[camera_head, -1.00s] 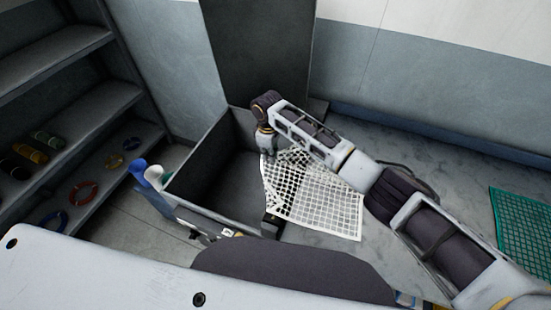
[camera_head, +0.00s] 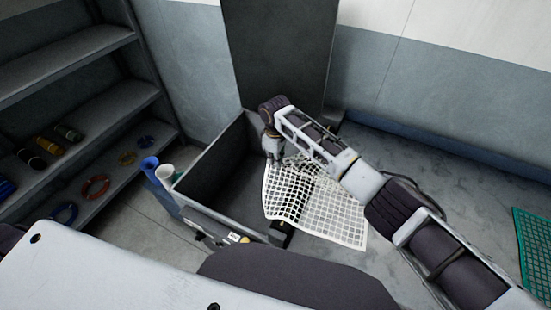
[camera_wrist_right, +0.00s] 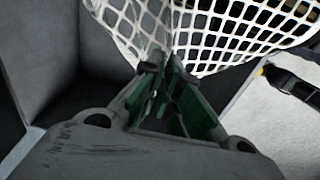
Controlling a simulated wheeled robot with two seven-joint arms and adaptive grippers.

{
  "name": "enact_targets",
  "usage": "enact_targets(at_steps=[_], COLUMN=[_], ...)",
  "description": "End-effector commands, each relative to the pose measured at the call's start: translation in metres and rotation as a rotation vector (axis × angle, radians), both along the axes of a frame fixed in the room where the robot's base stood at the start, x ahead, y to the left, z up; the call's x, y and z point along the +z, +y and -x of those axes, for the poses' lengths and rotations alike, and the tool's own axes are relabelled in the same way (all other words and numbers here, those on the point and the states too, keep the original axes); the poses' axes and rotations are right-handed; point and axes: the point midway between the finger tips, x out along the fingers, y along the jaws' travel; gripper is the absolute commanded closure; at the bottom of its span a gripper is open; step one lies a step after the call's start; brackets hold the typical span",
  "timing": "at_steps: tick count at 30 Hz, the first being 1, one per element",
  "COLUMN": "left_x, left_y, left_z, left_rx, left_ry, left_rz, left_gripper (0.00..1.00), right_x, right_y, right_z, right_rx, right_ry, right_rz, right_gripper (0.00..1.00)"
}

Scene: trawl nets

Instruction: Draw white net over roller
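The white net (camera_head: 325,208) hangs and lies over the right side of a dark open bin (camera_head: 209,212), with its right part over the grey surface beside the bin. My right gripper (camera_head: 273,158) points down at the net's far left corner, over the bin. In the right wrist view its fingers (camera_wrist_right: 160,72) are closed on a gathered bit of the net (camera_wrist_right: 135,25). A dark bar end (camera_head: 281,234) shows under the net's near left edge; I cannot tell whether it is the roller. My left gripper is out of view.
A tall dark panel (camera_head: 278,55) rises behind the bin. Blue and white cups (camera_head: 150,166) are at the bin's left side. Shelves (camera_head: 75,110) with rings and small bottles stand at left. A green net (camera_head: 533,245) lies at far right.

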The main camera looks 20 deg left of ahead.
Motion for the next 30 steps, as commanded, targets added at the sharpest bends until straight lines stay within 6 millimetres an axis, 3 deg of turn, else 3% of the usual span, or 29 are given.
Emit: enact_targets(at_steps=[30], left_x=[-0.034], left_y=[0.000], left_z=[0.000], left_rx=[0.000], left_ry=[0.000], left_rz=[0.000], left_gripper=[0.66], right_x=[-0.064], right_y=[0.000], right_z=[0.000], right_rx=[0.000], right_ry=[0.001], right_rz=[0.000], right_gripper=[1.00])
